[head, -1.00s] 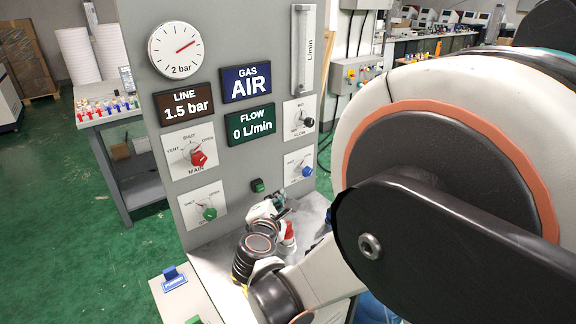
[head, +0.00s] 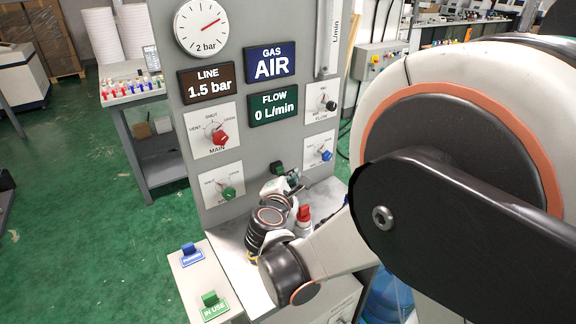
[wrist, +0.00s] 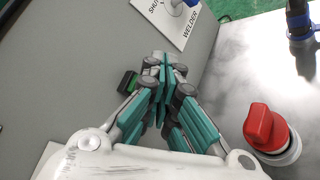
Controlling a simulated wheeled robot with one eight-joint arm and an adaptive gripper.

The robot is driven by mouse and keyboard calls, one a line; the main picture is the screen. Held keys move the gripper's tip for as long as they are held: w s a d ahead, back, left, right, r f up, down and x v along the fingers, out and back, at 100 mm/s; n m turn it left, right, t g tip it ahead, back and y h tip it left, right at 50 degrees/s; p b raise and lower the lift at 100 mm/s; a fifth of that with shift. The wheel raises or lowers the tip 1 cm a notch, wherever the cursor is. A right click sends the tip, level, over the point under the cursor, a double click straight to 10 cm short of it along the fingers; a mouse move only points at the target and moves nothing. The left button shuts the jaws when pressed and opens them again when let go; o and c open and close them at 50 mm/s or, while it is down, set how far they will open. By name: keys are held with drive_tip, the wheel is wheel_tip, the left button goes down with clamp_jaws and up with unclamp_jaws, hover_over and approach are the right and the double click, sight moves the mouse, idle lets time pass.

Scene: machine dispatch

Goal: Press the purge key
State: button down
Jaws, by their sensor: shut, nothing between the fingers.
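A small dark green key (head: 277,168) sits low on the grey panel, below the flow display; it is the likely purge key, though I can read no label on it. In the wrist view the shut fingertips (wrist: 165,65) point toward the panel. I cannot tell whether they touch the key.
The panel carries a red MAIN knob (head: 218,137), a green knob (head: 229,193), a black FLOW knob (head: 330,105) and a blue knob (head: 326,155). The flow display (head: 273,105) reads 0 L/min. A red-capped fitting (wrist: 265,128) stands on the bench right of my gripper.

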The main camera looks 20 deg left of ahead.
drive_tip(key=shift+w+a, duration=0.1)
idle(0.7)
drive_tip(key=shift+w+a, duration=0.2)
drive_tip(key=shift+w+a, duration=0.3)
drive_tip(key=shift+a, duration=0.1)
idle(1.0)
drive_tip(key=shift+d, duration=0.1)
drive_tip(key=shift+s+d+b, duration=0.4)
drive_tip(key=shift+s+d, duration=0.2)
drive_tip(key=shift+d, duration=0.1)
drive_tip(key=s+d, duration=0.1)
drive_tip(key=d, duration=0.1)
drive_tip(key=s+d, duration=0.1)
drive_tip(key=s, duration=0.1)
drive_tip(key=shift+s+d+b, duration=0.15)
drive_tip(key=shift+d+b, duration=0.2)
drive_tip(key=shift+b, duration=0.05)
idle(0.7)
